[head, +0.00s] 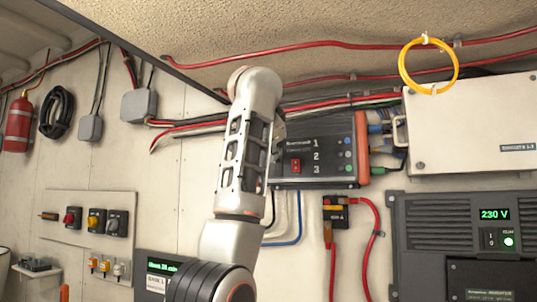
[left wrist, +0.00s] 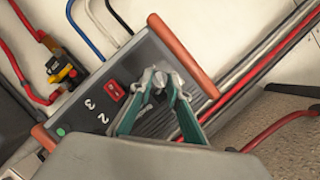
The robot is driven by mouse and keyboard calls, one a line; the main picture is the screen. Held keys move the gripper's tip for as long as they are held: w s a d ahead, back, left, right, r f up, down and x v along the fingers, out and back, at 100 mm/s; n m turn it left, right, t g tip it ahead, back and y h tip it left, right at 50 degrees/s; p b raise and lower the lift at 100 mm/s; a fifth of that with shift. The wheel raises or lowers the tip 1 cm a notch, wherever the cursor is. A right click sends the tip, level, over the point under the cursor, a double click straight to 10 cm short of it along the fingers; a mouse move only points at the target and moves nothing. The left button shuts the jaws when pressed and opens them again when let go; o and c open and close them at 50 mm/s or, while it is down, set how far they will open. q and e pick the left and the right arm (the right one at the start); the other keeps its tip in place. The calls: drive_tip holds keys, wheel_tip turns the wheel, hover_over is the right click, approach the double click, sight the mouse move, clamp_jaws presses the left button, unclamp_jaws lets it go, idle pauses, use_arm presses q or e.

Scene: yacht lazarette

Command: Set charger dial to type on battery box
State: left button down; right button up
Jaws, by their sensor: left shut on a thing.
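The charger (head: 335,150) is a dark wall box with orange-red ends, a red switch, small lights and the figures 1, 2 and 3. My left arm covers its left part in the head view. In the left wrist view the charger (left wrist: 90,108) appears tilted. There my left gripper (left wrist: 159,82) is shut on the small grey dial (left wrist: 160,76) on its face. The gripper (head: 277,132) shows only partly in the head view. The dial's pointer setting cannot be read. No box is clearly marked as the battery box. My right gripper is out of view.
A white box (head: 470,125) with a small label hangs at right, above a dark unit (head: 450,240) reading 230 V. Red cables run above the charger. A fuse block (head: 336,212) sits below it. A switch panel (head: 90,222) and a fire extinguisher (head: 18,123) are at left.

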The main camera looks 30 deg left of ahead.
use_arm(q)
drive_tip(key=m, duration=0.2)
drive_tip(key=m+t+y+b, duration=0.1)
drive_tip(key=shift+d+f+m+y, duration=0.2)
drive_tip(key=shift+m+y, duration=0.1)
drive_tip(key=shift+m, duration=0.1)
idle(0.4)
drive_tip(key=c, duration=1.9)
unclamp_jaws()
drive_tip(key=v, duration=1.2)
drive_tip(key=shift+f, duration=0.25)
